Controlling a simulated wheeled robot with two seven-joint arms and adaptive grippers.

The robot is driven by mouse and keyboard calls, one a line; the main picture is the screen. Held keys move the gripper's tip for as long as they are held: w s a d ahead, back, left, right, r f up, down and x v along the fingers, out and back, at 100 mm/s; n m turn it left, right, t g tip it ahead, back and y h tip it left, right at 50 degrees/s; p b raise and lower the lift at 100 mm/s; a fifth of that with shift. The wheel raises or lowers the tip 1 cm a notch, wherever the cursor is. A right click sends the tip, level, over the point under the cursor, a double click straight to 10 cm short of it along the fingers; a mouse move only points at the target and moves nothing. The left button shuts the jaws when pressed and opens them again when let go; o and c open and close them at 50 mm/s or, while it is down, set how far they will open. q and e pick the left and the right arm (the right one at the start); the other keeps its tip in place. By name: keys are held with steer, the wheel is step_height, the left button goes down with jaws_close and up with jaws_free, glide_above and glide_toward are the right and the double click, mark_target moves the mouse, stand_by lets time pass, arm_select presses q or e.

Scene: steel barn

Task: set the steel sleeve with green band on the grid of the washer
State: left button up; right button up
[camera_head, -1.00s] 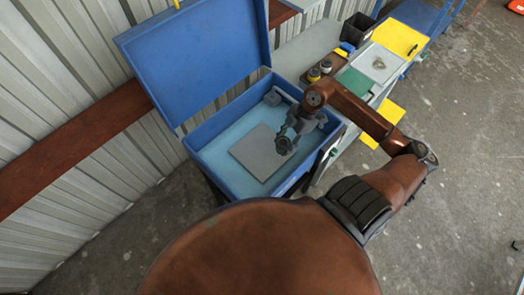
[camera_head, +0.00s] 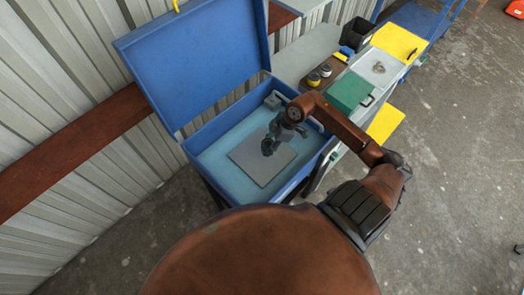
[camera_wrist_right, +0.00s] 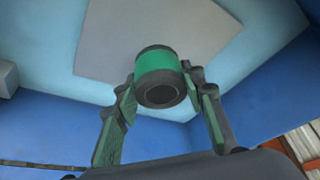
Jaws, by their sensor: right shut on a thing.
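The washer (camera_head: 208,165) is a blue open box on legs with its lid (camera_head: 195,60) raised. Its grid (camera_head: 255,175) is a flat grey square on the pale blue floor, and also shows in the wrist view (camera_wrist_right: 110,40). My right gripper (camera_head: 268,148) is inside the washer's outline, over the grid's far part. In the wrist view its green-padded fingers hold the sleeve (camera_wrist_right: 160,65), a short dark cylinder with a wide green band. The sleeve appears above the grid; the gap is hard to judge. In the head view the sleeve is hardly distinguishable. My left gripper is out of view.
The washer's walls surround the grid, and a small grey fitting (camera_head: 272,101) sits in its far corner. To the right, a bench carries two small round containers (camera_head: 319,73), a green box (camera_head: 350,90) and a yellow panel (camera_head: 398,38). The grid looks bare.

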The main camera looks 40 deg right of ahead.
mark_target(270, 142)
steer(key=shift+w+a+f, duration=0.3)
steer(key=shift+w+f, duration=0.2)
steer(key=shift+f, duration=0.15)
steer(key=shift+w+a+f, duration=0.25)
steer(key=shift+w+f, duration=0.2)
steer(key=shift+f, duration=0.15)
step_height(270, 142, down, 4)
steer(key=shift+w+r, duration=0.15)
steer(key=shift+r, duration=0.1)
steer(key=o, duration=1.4)
steer(key=v, duration=1.2)
